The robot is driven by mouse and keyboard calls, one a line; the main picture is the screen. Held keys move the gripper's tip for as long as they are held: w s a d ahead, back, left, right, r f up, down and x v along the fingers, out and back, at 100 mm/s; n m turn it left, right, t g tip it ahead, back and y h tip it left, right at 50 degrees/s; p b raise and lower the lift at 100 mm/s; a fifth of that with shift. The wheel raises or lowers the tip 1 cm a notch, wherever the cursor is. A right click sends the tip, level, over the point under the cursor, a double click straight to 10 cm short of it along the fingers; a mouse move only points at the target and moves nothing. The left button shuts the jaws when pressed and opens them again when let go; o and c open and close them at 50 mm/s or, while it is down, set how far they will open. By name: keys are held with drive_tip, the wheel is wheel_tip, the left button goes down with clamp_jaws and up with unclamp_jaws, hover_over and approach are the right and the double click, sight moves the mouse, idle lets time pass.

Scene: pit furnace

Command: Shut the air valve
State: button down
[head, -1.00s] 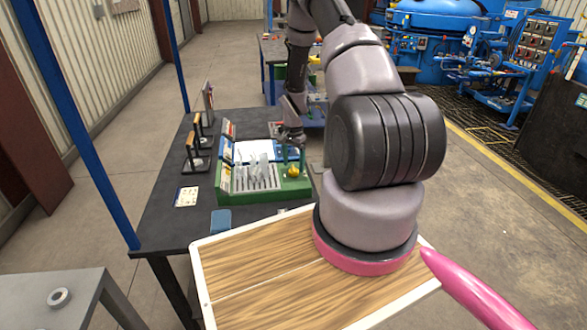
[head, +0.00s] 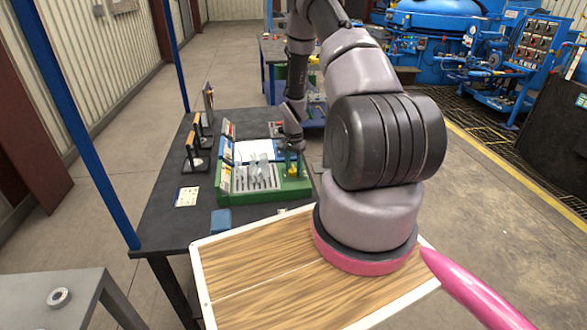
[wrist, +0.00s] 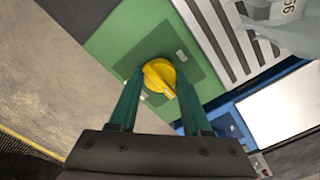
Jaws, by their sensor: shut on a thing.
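The air valve is a yellow knob (wrist: 159,77) with a pointer-like handle on a dark green square of the green panel (wrist: 118,42). In the wrist view the handle points toward the lower right, near a small pale mark. My gripper (wrist: 158,80) has its two green fingers on both sides of the knob, shut on it. In the head view the yellow knob (head: 293,171) shows small at the right end of the green case (head: 265,194), below my gripper (head: 292,163).
The case stands on a dark table (head: 165,215). Grey slotted parts and a white sheet lie left of the knob. Wooden-handled tools (head: 193,150) stand at the table's left. A blue block (head: 221,221) and a card (head: 187,197) lie in front.

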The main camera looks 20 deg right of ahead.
drive_tip(key=shift+n, duration=0.3)
drive_tip(key=n, duration=0.8)
drive_tip(key=shift+n, duration=0.3)
drive_tip(key=n, duration=0.4)
drive_tip(key=shift+n, duration=2.2)
drive_tip(key=shift+c, duration=1.8)
unclamp_jaws()
drive_tip(key=shift+r, duration=0.1)
